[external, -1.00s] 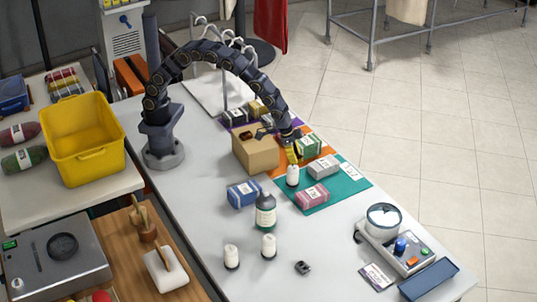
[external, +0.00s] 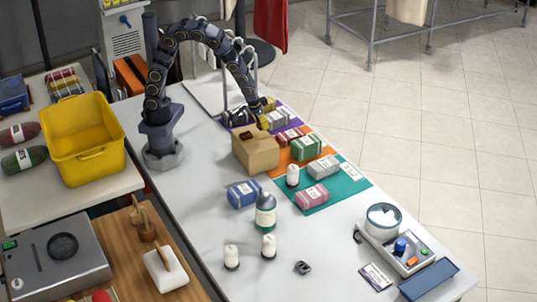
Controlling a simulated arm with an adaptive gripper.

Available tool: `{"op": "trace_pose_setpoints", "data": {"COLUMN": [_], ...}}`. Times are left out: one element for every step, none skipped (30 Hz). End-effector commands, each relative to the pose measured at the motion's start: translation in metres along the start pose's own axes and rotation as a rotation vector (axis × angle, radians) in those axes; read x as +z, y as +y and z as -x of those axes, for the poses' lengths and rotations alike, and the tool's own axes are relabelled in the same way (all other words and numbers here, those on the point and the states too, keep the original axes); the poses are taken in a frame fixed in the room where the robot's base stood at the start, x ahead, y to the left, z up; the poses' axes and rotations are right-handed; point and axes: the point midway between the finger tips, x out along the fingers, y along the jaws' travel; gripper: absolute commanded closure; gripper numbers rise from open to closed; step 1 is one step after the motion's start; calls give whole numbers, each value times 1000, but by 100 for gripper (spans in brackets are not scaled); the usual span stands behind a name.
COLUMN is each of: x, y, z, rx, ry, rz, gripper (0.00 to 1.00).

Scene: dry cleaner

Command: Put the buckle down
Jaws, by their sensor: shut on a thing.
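My gripper (external: 262,121) is over the far part of the table, just behind the cardboard box and beside the purple mat (external: 287,122). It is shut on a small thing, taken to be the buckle. The held thing is too small and too much covered by the fingers to make out its shape. Yellow shows at the fingertips, close to a pale pack (external: 277,119). I cannot tell whether the held thing touches the mat.
The cardboard box (external: 262,157) stands in front of my gripper, with a brown thing on top. Packs lie on the orange mat (external: 284,162) and teal mat (external: 345,184). A small dark object (external: 302,268) lies in front.

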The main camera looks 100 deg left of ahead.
Motion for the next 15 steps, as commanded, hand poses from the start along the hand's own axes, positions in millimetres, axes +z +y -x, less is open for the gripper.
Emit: {"op": "trace_pose_setpoints", "data": {"x": [3,4,5,6,7,8,9,11,13,14,14,14,13,13,13], "y": [0,0,-1,0,0,0,0,0,0,0,0,0,0,0,1], "z": [-7,-9,-13,-15,-18,-24,-28,-32,-37,-40,-41,-42,-41,-41,-41], "rx": [-3,-4,-4,-3,-3,-2,-1,-2,-3,-3,-2,-1,0,0,0], "ry": [-5,-5,-6,-5,-5,-3,-3,-4,-5,-5,-4,-2,-2,-1,-1], "rz": [-1,-1,-1,-1,-2,-2,-2,-3,-3,-3,-3,-3,-2,-2,-2], "gripper": [100,100,100,100,100,100,100,100,100,100,100,100,100,100,100]}}
